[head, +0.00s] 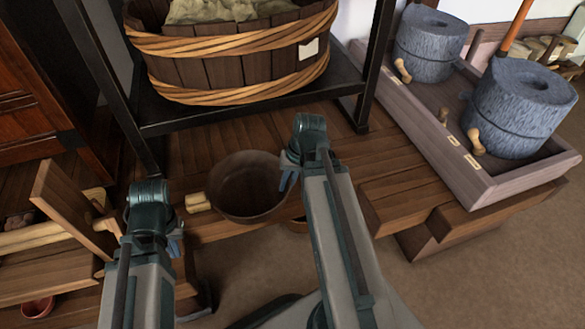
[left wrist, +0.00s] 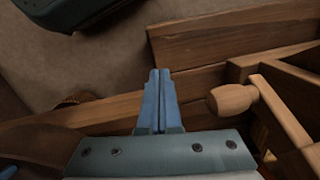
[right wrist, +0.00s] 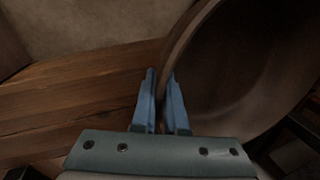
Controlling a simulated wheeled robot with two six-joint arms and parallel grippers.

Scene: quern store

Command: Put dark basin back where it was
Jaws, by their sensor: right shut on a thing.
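The dark basin (head: 247,187) is a round, dark brown wooden vessel, seen from above near the middle of the head view, over the low wooden bench. My right gripper (head: 291,176) is shut on the right part of its rim. In the right wrist view the basin (right wrist: 245,70) fills the upper right, with its rim between the fingers of that gripper (right wrist: 163,100). I cannot tell whether the basin touches the bench. My left gripper (head: 176,243) is left of the basin and apart from it. In the left wrist view its fingers (left wrist: 159,85) are together with nothing between them.
A banded tub (head: 235,65) stands on a black metal rack (head: 345,78) behind the basin. Grey querns (head: 520,105) stand in a wooden tray (head: 500,182) at the right. A wooden frame with a peg handle (left wrist: 232,100) is close to my left gripper. The bench (head: 380,155) right of the basin is clear.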

